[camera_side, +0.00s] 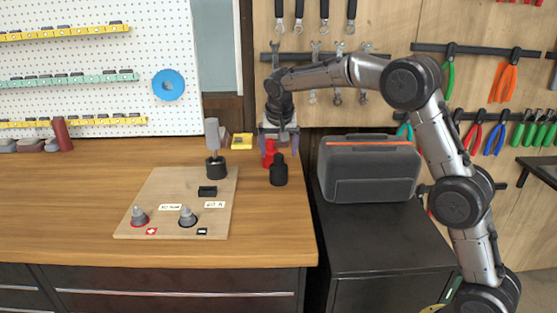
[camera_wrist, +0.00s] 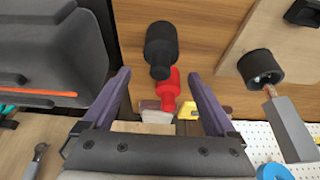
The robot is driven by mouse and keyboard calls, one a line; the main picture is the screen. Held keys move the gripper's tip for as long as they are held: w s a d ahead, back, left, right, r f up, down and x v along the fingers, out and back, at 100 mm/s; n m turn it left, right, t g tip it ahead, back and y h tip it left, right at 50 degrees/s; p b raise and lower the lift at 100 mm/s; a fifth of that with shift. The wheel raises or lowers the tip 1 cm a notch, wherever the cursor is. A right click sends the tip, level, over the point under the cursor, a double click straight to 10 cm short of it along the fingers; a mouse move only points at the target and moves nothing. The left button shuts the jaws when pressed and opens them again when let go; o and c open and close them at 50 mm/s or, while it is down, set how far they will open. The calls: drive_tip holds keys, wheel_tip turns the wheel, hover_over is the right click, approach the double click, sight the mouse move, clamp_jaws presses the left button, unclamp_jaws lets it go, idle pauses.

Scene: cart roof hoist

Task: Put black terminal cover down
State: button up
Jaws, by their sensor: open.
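The black terminal cover (camera_side: 279,172) stands upright on the wooden bench near its right edge. It also shows in the wrist view (camera_wrist: 161,45), ahead of the fingertips. A red terminal cover (camera_side: 268,153) stands just behind it and also shows in the wrist view (camera_wrist: 169,92). My gripper (camera_side: 279,150) is open above and around the area of the two covers, with nothing clearly held. In the wrist view its two purple fingers (camera_wrist: 159,74) are spread wide, and the red cover appears between them. I cannot tell the exact height of the fingers over the covers.
A wooden board (camera_side: 160,190) with two grey terminals (camera_side: 188,216) and a small black block (camera_side: 207,191) lies to the left. A black cup with a grey handle (camera_side: 215,167) stands at its back corner. A dark case (camera_side: 368,170) sits on a cabinet to the right.

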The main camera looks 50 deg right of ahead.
drive_tip(key=v, duration=0.6)
drive_tip(key=s+a+r+n+t+y, duration=0.1)
drive_tip(key=s+a+r+n, duration=0.15)
drive_tip(key=s, duration=0.65)
drive_tip(key=s+a+r+n+y, duration=0.1)
drive_tip(key=s+a+r+n, duration=0.15)
drive_tip(key=s, duration=0.75)
drive_tip(key=s+a+f+n, duration=0.1)
drive_tip(key=s+f, duration=0.3)
drive_tip(key=s, duration=0.5)
drive_tip(key=s+a+f+n+t+y, duration=0.1)
drive_tip(key=s+f+n, duration=0.2)
drive_tip(key=s, duration=0.6)
drive_tip(key=shift+s+a+f, duration=0.2)
drive_tip(key=shift+a+f, duration=0.05)
drive_tip(key=shift+f, duration=0.1)
